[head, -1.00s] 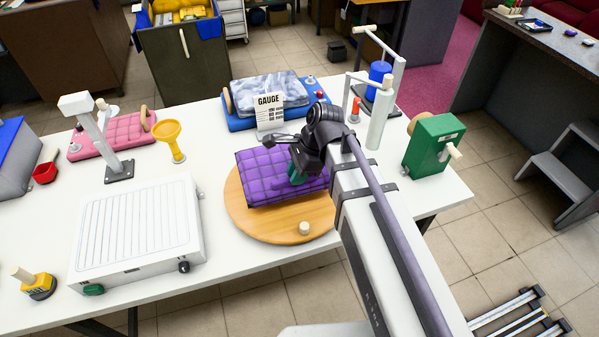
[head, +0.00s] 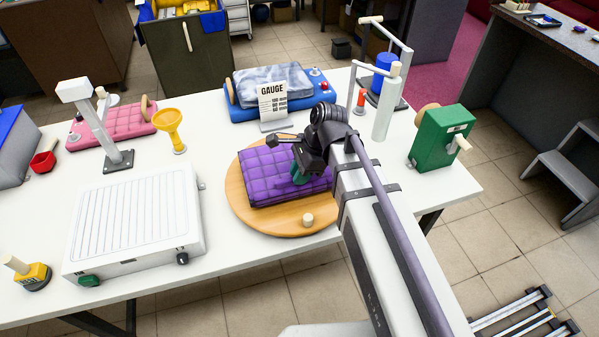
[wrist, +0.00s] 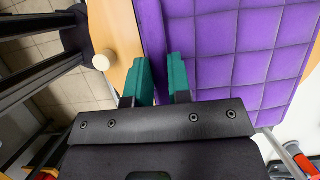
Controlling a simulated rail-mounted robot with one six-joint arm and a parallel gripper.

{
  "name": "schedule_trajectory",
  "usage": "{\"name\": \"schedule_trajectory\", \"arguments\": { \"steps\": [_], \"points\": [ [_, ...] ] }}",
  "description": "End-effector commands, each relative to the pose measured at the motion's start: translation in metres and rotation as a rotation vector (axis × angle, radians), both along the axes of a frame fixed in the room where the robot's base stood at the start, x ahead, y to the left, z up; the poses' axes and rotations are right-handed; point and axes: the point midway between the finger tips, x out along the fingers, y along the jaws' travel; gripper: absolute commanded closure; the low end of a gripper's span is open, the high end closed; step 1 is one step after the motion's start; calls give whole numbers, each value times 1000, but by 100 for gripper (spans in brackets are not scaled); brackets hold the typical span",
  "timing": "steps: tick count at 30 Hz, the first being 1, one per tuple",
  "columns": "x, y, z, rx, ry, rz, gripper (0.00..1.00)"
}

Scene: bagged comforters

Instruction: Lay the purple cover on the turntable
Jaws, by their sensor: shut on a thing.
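The purple quilted cover (head: 275,178) lies over the round wooden turntable (head: 262,222) in the head view, its near edge well inside the turntable's rim. My gripper (head: 301,174) is at the cover's right part, above the turntable. In the wrist view the green fingertips (wrist: 162,82) are close together with a purple strip of the cover (wrist: 240,45) between them. My gripper is shut on the cover. The turntable's wooden edge (wrist: 120,25) and its pale knob (wrist: 104,60) show at the left there. My arm hides the turntable's right side.
A white ribbed box (head: 135,222) stands left of the turntable. A yellow funnel (head: 170,125), a gauge card (head: 273,103) and a blue tray with a bagged comforter (head: 270,85) stand behind. A green crank box (head: 441,137) is at the right.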

Motion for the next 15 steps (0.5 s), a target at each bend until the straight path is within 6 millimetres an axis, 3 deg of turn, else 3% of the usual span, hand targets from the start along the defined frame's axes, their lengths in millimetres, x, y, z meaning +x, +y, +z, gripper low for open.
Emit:
{"name": "schedule_trajectory", "arguments": {
  "steps": [15],
  "points": [
    [0,0,-8,0,0,0,100]
  ]
}}
